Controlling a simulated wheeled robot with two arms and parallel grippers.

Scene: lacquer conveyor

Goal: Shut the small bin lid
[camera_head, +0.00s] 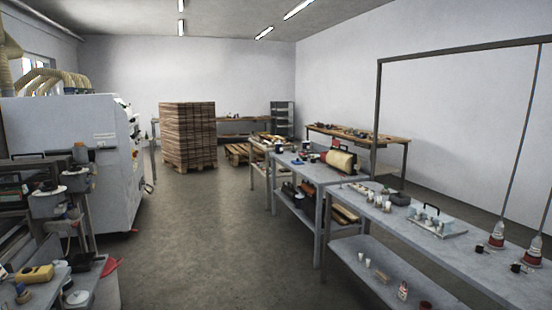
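No small bin with a lid can be made out for certain. At the lower left, a small round pot with a pale top (77,298) sits on a grey bench; I cannot tell whether it is a bin. A red object (110,266) shows beside that bench, too unclear to name. Neither of my grippers is in view.
A white machine (70,135) stands at the left. Grey workbenches (395,215) with jars and tools run along the right. A stack of wooden boards (188,130) stands at the back. The floor (200,235) between is clear.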

